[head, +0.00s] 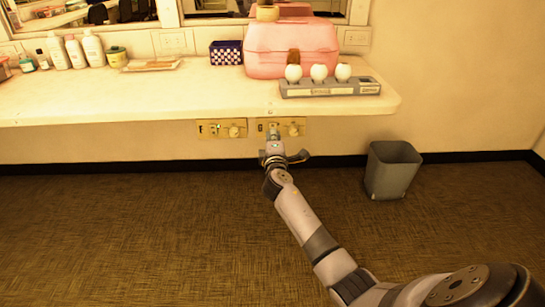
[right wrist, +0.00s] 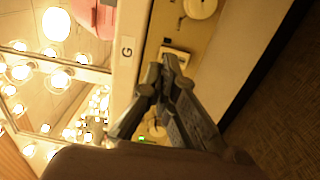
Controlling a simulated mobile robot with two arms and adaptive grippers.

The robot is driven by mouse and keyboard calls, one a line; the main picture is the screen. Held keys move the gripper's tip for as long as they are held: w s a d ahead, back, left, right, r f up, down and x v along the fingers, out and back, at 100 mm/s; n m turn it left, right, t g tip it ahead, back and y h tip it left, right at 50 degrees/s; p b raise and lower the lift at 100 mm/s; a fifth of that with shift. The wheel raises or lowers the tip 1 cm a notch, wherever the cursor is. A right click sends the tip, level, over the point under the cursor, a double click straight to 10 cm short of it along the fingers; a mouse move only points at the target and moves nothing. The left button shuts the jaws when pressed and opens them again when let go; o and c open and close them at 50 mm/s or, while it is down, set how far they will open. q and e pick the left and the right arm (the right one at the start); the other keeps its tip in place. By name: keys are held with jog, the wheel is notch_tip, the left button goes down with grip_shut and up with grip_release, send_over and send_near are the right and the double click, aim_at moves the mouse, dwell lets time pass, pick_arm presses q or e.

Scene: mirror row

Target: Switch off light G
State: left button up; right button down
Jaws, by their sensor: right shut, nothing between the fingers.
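A brass switch plate (head: 293,126) with a round knob is fixed under the counter's front edge. My right gripper (head: 273,134) is in front of its left part, fingers shut and empty. Several bulbs glow; which one is light G cannot be told. My left gripper is not in view.
A second brass plate (head: 222,129) is to the left. The counter (head: 150,100) overhangs the plates and carries bottles (head: 75,52), a pink case (head: 290,48) and a grey strip with three white bulbs (head: 330,88). A grey bin (head: 391,170) stands right of my arm. Floor at left is clear.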

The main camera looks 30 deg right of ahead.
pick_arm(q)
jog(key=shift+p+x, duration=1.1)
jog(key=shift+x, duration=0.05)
pick_arm(e)
jog(key=v, duration=1)
jog(key=shift+r, duration=0.45)
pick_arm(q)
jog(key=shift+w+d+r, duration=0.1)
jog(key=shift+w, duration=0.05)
pick_arm(e)
jog(key=shift+a, duration=0.1)
